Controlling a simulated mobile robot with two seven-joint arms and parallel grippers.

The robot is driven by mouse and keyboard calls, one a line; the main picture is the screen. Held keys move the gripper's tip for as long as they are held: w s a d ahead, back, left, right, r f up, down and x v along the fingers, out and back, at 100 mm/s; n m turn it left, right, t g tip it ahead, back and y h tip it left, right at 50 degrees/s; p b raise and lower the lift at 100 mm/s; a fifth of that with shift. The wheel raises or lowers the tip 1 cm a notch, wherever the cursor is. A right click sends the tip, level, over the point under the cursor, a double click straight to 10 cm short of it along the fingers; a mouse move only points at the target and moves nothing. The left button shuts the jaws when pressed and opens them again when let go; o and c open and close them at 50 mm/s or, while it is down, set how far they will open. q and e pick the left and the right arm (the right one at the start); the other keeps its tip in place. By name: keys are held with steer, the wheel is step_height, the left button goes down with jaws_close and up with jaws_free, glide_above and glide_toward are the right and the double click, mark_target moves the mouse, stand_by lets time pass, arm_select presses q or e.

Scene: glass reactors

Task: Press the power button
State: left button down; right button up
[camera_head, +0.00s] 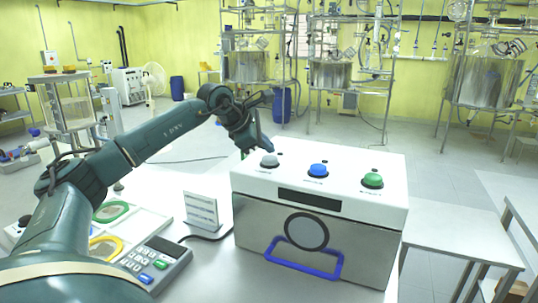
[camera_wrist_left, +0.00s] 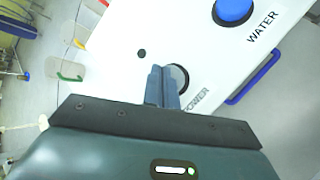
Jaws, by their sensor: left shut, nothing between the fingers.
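The power button (camera_head: 269,160) is a grey round knob at the left of the top of a white box (camera_head: 345,165). In the left wrist view the grey button (camera_wrist_left: 181,76) sits beside the printed word POWER, partly hidden behind my fingers. My left gripper (camera_head: 264,148) is shut and empty, with its fingertips just above or beside the power button. The fingertips also show in the left wrist view (camera_wrist_left: 161,70), overlapping the button's left side. I cannot tell whether they touch it. My right gripper is not in view.
A blue button (camera_head: 317,170), labelled WATER in the wrist view, and a green button (camera_head: 372,179) stand to the right on the box. A blue handle (camera_head: 304,269) is on its front. A keypad device (camera_head: 157,262) and a small white panel (camera_head: 201,212) stand to the left.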

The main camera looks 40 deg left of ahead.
mark_target(266, 158)
arm_select(q)
step_height(266, 158, up, 6)
steer(key=p, duration=0.5)
stand_by(0.5)
